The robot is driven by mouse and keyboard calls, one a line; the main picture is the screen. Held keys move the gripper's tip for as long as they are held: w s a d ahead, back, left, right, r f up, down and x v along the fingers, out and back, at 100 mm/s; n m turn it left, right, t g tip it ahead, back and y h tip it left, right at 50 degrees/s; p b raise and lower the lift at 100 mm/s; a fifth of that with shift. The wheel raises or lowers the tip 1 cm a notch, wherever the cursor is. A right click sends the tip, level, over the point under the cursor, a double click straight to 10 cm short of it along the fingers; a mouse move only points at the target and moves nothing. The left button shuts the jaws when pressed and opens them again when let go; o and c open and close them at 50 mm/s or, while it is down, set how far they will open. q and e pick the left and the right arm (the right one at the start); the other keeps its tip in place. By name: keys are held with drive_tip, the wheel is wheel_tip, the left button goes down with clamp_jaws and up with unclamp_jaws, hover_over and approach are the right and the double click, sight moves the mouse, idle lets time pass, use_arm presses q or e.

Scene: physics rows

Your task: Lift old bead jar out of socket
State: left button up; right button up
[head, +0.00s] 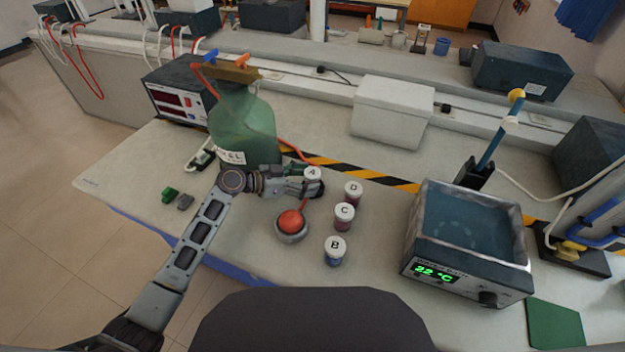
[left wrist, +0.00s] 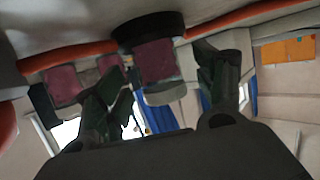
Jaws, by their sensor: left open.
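A small white-lidded jar marked A (head: 313,174) stands at my left gripper (head: 308,189) in the head view; the gripper partly covers it. In the left wrist view, which looks upside down, a jar with dark red contents (left wrist: 158,62) shows between the two dark fingers of my left gripper (left wrist: 170,80). Its base is in a black ring-like socket (left wrist: 148,27). The fingers are open, one on each side; I cannot tell whether either touches the jar. Similar jars D (head: 353,190), C (head: 344,214) and B (head: 334,248) stand close by. My right gripper is not in view.
A large green bottle (head: 243,128) stands behind my left wrist. A red ball in a grey cup (head: 291,223) is just in front of the gripper. A water bath (head: 467,240) stands to the right, a white box (head: 392,110) behind. The bench's front left is mostly clear.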

use_arm(q)
drive_tip(key=shift+x, duration=0.95)
drive_tip(key=shift+w+d, duration=0.1)
drive_tip(key=shift+d, duration=0.15)
drive_tip(key=shift+d+f, duration=0.1)
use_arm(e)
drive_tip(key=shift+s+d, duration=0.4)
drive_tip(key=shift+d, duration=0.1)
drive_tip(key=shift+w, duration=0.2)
use_arm(q)
drive_tip(key=shift+c, duration=0.4)
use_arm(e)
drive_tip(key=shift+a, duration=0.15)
